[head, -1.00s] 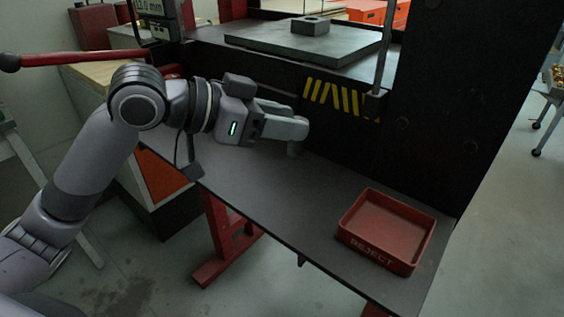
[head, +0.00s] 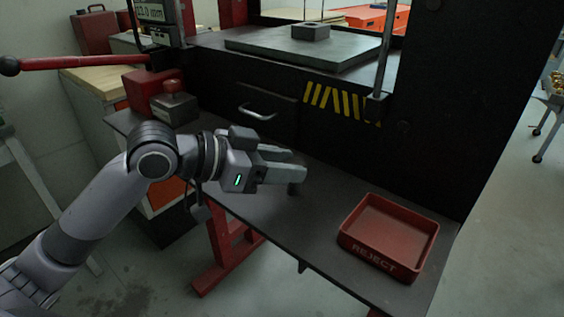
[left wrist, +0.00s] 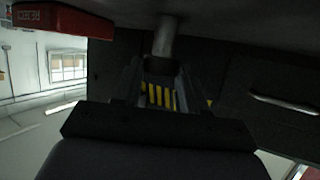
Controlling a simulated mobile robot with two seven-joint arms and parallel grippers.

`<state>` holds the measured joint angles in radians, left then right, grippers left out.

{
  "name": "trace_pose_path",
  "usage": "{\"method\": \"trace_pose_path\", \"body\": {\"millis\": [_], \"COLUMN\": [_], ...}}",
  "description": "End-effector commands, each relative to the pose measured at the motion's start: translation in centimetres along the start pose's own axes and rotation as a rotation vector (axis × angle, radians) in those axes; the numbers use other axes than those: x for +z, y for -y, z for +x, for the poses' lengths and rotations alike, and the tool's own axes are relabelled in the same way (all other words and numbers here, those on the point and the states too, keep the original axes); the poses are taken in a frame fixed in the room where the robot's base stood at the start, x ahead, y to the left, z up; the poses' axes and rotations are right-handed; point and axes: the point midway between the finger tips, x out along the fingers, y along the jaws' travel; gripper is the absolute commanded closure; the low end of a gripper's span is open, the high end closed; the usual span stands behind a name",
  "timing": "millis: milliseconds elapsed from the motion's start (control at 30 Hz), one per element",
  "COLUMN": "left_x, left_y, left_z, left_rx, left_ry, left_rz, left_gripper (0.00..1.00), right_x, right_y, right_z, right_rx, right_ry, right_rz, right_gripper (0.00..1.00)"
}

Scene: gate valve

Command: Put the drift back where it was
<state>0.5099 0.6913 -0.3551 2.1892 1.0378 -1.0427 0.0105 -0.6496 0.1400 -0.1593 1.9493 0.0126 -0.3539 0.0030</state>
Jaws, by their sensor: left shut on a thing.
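My left gripper (head: 298,170) is over the dark shelf (head: 325,205) in front of the press, its fingers pointing right. It is shut on the drift, a short grey cylinder (left wrist: 164,38) between the fingertips in the left wrist view. In the head view only a small dark end of the drift (head: 293,188) shows below the fingers. It points down toward the shelf; I cannot tell whether it touches. My right gripper is in neither view.
A red REJECT tray (head: 388,237) stands empty on the shelf to the right. A drawer handle (head: 257,112) is on the press front. A plate (head: 300,47) carries a small block (head: 310,31) above.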

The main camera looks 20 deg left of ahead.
Motion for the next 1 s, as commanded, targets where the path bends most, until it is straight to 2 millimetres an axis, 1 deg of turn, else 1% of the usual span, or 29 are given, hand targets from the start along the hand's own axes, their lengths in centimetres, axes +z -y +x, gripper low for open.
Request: {"method": "trace_pose_path", "body": {"millis": [33, 67, 100, 433, 567, 667, 900, 1000], "left_x": [0.2, 0.2, 0.1, -0.1, -0.1, -0.1, 0.0, 0.1], "left_y": [0.0, 0.0, 0.0, 0.0, 0.1, 0.1, 0.0, 0.2], "left_z": [0.1, 0.1, 0.1, 0.0, -0.8, -2.2, -6.4, -7.9], "left_rx": [0.000, 0.000, 0.000, 0.000, -0.002, -0.003, -0.003, -0.004], "left_ry": [0.002, 0.002, 0.002, 0.000, 0.001, 0.002, 0.006, 0.004], "left_rz": [0.000, 0.000, 0.000, 0.000, 0.000, 0.001, 0.003, -0.001], "left_gripper": [0.55, 0.45, 0.33, 0.33, 0.33, 0.33, 0.33, 0.33], "right_x": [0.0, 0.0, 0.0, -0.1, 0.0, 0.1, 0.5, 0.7], "right_y": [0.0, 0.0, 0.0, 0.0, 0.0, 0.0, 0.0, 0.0], "right_z": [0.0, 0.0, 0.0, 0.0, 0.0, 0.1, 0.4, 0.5], "right_rx": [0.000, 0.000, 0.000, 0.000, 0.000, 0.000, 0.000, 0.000], "right_ry": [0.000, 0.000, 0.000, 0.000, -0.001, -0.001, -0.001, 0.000], "right_rz": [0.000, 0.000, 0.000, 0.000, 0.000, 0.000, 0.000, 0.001], "right_gripper": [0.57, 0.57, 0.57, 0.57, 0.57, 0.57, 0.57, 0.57]}}
